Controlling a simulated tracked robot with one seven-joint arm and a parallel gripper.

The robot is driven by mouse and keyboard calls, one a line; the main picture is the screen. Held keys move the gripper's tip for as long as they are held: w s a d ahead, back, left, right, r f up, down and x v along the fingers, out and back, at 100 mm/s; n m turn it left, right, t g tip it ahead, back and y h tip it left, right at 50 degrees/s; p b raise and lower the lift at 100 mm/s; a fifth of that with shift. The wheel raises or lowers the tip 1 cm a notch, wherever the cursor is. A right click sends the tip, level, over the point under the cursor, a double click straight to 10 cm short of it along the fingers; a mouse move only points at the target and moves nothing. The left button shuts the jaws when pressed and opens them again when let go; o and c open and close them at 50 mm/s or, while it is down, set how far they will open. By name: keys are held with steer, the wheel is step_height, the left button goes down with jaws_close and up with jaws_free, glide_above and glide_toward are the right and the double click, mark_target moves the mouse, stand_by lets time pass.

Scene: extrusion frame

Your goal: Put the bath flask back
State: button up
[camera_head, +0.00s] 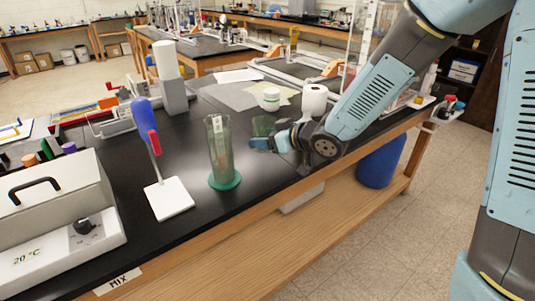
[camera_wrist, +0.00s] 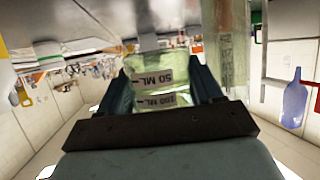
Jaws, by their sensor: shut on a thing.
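My gripper (camera_head: 272,142) is shut on a small pale green flask (camera_head: 262,127), held just above the black bench top near its front edge. In the wrist view my gripper (camera_wrist: 165,88) has a dark finger on each side of the flask (camera_wrist: 162,76), whose "50 ML" and "100 ML" marks face the camera. The flask's far end is partly hidden. The grey bath box (camera_head: 62,205), with a black handle, a dial and "20 °C" on it, stands at the far left of the bench.
A tall clear cylinder (camera_head: 219,152) on a green foot stands just left of the flask, and also shows in the wrist view (camera_wrist: 232,45). A white-based stand (camera_head: 169,199) with a blue bulb is between it and the bath.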

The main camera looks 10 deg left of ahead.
glide_above(268, 161)
steer(key=f, duration=0.6)
steer(key=shift+s+f, duration=0.2)
steer(key=shift+f, duration=1.55)
steer(key=o, duration=1.2)
steer(key=v, duration=1.2)
